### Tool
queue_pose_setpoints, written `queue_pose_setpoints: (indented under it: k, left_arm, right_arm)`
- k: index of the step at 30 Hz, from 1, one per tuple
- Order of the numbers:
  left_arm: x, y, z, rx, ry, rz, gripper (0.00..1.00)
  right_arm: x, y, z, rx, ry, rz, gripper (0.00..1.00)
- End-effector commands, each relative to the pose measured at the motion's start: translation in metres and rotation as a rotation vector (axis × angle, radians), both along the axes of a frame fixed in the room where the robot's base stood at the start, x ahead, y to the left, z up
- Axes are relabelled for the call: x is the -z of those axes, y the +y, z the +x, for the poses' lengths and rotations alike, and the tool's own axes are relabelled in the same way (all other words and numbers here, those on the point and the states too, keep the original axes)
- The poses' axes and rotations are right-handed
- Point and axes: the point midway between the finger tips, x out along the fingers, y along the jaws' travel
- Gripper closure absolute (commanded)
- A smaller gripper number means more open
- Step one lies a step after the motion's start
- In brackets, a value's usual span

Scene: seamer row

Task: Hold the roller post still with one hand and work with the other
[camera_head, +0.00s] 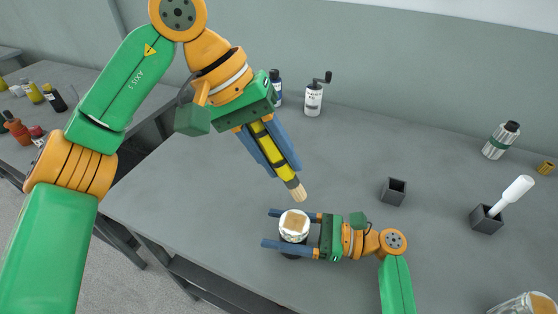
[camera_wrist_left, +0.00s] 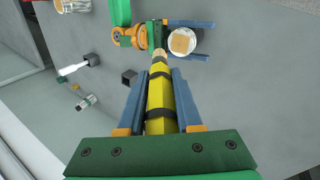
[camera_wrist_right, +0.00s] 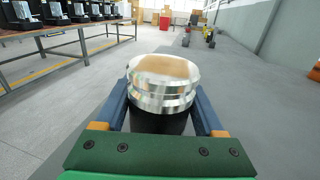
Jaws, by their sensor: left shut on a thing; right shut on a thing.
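The roller post (camera_head: 294,226) is a short silver ribbed cylinder with a tan top patch and a dark lower part. It stands upright on the grey table and also shows in the right wrist view (camera_wrist_right: 162,88) and the left wrist view (camera_wrist_left: 182,42). My right gripper (camera_head: 270,228) is shut on it, one blue finger on each side. My left gripper (camera_head: 284,171) is shut on a yellow tool (camera_head: 272,140) with black bands and a pale tan tip. The tool slants downward, its tip above and apart from the post in the head view.
An empty dark box (camera_head: 394,192) stands right of the post. Another dark box (camera_head: 486,221) holds a white-handled tool (camera_head: 515,191). A crank-topped white container (camera_head: 313,99) stands at the back; a silver bottle (camera_head: 500,141) and brass piece (camera_head: 545,168) are far right.

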Motion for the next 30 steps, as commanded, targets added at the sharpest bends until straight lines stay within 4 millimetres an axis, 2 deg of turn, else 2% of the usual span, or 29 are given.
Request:
queue_pose_setpoints:
  k: [5,6,8,14,17,20,27,30]
  left_arm:
    - [0.0,0.0,0.0,0.0,0.0,0.0,1.0]
    - [0.0,0.0,0.0,0.0,0.0,0.0,1.0]
    - [0.0,0.0,0.0,0.0,0.0,0.0,1.0]
    - [0.0,0.0,0.0,0.0,0.0,0.0,1.0]
    - [0.0,0.0,0.0,0.0,0.0,0.0,1.0]
    - [0.0,0.0,0.0,0.0,0.0,0.0,1.0]
    - [0.0,0.0,0.0,0.0,0.0,0.0,1.0]
    - [0.0,0.0,0.0,0.0,0.0,0.0,1.0]
  right_arm:
    - [0.0,0.0,0.0,0.0,0.0,0.0,0.92]
    - [0.0,0.0,0.0,0.0,0.0,0.0,0.18]
    - [0.0,0.0,0.0,0.0,0.0,0.0,0.02]
    - [0.0,0.0,0.0,0.0,0.0,0.0,0.0]
    - [0.001,-0.006,0.0,0.001,0.001,-0.001,0.0]
    - [0.001,-0.027,-0.002,0.003,0.001,-0.004,0.0]
    - [0.001,-0.093,-0.008,0.003,0.001,-0.004,0.0]
    - [0.001,-0.11,-0.009,0.001,0.002,-0.003,0.0]
